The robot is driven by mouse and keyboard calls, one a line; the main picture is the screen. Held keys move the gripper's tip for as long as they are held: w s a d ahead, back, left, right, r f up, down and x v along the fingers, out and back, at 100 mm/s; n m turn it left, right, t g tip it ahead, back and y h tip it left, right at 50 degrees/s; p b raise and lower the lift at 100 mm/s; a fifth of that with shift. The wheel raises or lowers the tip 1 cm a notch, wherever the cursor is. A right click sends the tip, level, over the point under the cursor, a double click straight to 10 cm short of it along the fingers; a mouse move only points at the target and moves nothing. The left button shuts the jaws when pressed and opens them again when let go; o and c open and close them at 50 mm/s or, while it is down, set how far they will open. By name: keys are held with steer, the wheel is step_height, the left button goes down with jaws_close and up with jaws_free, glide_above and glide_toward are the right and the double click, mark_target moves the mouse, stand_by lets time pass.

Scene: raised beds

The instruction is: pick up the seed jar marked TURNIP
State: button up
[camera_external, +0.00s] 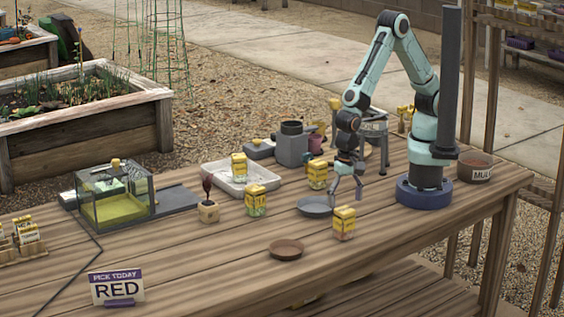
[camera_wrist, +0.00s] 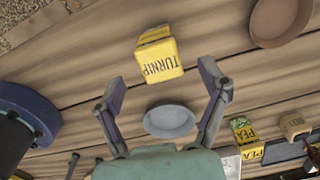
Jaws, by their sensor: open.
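The jar marked TURNIP (camera_wrist: 160,62) has a yellow lid and wrap with dark lettering, readable in the wrist view. In the external view the jar that matches its place (camera_external: 344,223) stands upright on the wooden table, with pinkish contents low in its clear part. My gripper (camera_external: 347,188) is open and empty above the table, behind this jar and near the grey dish (camera_external: 314,207). In the wrist view my gripper (camera_wrist: 163,80) has its two fingers spread, with the TURNIP jar ahead of them and apart from them.
A brown saucer (camera_external: 286,249) lies left of the jar. A jar marked PEA (camera_wrist: 243,131), a small planter (camera_external: 208,211) and a white tray (camera_external: 226,181) are farther left. A sign reading RED (camera_external: 117,288) stands at front. The table right of the jar is clear.

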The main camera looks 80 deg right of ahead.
mark_target(344, 221)
step_height(344, 221, down, 6)
steer(key=shift+f, duration=0.1)
steer(key=c, duration=1.3)
